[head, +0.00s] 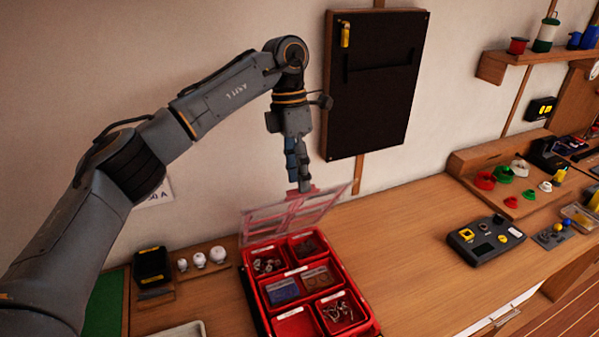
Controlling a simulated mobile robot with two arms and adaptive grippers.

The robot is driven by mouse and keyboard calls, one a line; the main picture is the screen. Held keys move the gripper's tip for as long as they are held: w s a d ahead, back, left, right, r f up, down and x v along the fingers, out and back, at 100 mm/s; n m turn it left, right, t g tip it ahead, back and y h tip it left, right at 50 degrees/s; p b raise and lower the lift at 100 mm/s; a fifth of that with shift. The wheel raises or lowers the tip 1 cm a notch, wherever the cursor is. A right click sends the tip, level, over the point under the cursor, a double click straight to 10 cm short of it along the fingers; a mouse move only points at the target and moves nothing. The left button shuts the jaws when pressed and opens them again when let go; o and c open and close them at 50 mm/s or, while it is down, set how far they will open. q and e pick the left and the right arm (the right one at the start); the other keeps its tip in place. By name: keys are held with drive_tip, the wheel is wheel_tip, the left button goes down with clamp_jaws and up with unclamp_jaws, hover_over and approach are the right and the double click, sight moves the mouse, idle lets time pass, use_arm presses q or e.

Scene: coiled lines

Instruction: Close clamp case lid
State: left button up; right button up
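The clamp case (361,318) is a red box with several compartments on the wooden bench, holding small metal parts and labelled packets. Its clear lid (268,224) with a reddish frame stands raised at the back edge, tilted up and away from the case. My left gripper (304,186) points down at the lid's upper edge, at or very close to a red tab there. Whether it touches the lid is unclear. Its fingers appear close together, but the gap between them cannot be made out. My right gripper is out of view.
A black panel (375,85) hangs on the wall behind my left gripper. A small black box (151,265) and white knobs (199,258) sit left of the case. A grey control device (485,238) lies to the right. The bench between the case and device is clear.

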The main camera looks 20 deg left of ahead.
use_arm(q)
drive_tip(key=shift+w+a+f, duration=0.1)
drive_tip(key=shift+a+f, duration=0.15)
drive_tip(key=shift+f, duration=0.05)
drive_tip(key=shift+w+r, duration=0.1)
drive_tip(key=shift+r, duration=0.3)
drive_tip(key=v, duration=1.1)
drive_tip(key=shift+r, duration=0.35)
drive_tip(key=shift+d, duration=0.15)
